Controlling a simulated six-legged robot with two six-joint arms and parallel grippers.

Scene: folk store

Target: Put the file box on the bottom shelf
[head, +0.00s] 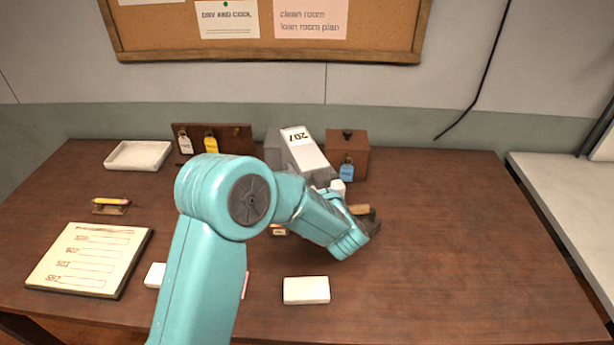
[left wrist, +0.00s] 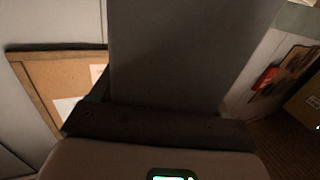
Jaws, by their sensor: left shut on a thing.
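The file box (head: 290,152) is a grey box with a white label bearing upside-down digits. It is at the back middle of the table in the head view, seen tilted; I cannot tell whether it touches the tabletop. My left gripper (head: 326,184) is at its near right side, shut on it and largely hidden by my teal arm. In the left wrist view the box's dark grey face (left wrist: 190,55) fills the middle, directly beyond the dark gripper bar (left wrist: 160,127). My right gripper is not in view. I cannot identify the bottom shelf.
A brown box with a blue tag (head: 347,155) stands right beside the file box. A key board (head: 235,138), white tray (head: 138,155) and clipboard (head: 88,260) are to the left. The table's right side is clear. A pale surface (head: 560,195) stands beyond its right edge.

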